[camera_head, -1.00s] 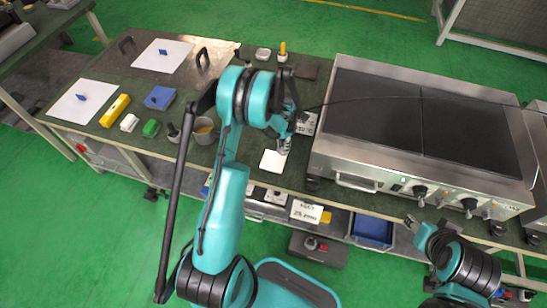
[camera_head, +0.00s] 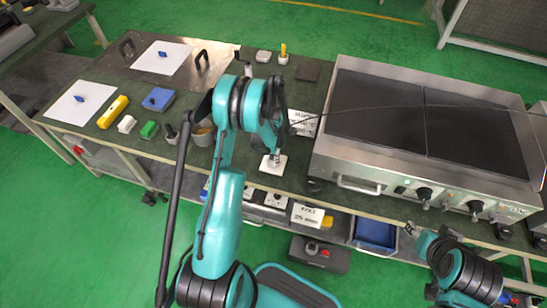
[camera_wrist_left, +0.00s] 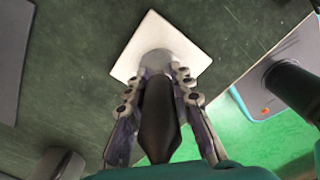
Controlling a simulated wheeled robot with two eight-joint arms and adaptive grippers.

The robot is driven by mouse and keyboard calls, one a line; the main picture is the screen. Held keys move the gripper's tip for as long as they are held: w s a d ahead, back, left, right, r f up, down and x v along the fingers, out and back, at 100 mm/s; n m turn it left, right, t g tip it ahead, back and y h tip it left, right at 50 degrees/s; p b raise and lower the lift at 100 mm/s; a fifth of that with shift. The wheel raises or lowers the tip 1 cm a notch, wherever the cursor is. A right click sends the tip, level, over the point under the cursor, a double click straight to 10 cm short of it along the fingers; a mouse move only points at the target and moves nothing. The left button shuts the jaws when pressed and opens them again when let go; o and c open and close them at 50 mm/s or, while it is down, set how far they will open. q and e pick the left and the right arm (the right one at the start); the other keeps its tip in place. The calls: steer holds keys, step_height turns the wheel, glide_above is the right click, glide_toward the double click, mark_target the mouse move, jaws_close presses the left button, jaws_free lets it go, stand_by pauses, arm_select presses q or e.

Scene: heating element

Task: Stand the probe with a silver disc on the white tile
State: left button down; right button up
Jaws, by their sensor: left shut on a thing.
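The white tile (camera_head: 281,168) lies on the dark bench top left of the hot plate unit; it also shows in the wrist view (camera_wrist_left: 150,31). My left gripper (camera_head: 271,158) is over the tile, shut on the probe. In the wrist view the probe's black handle (camera_wrist_left: 158,120) runs between the fingers of the left gripper (camera_wrist_left: 157,82), and its pale silver disc (camera_wrist_left: 157,62) lies against the tile's near half. I cannot tell whether the disc rests fully on the tile. My right gripper (camera_head: 411,228) is low in front of the bench; its finger state is unclear.
The hot plate unit (camera_head: 420,115) stands to the right. A white label plate (camera_head: 302,122) is close behind my left gripper, with a thin dark cable nearby.

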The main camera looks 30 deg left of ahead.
arm_select(q)
steer(key=c, duration=1.3)
jaws_free()
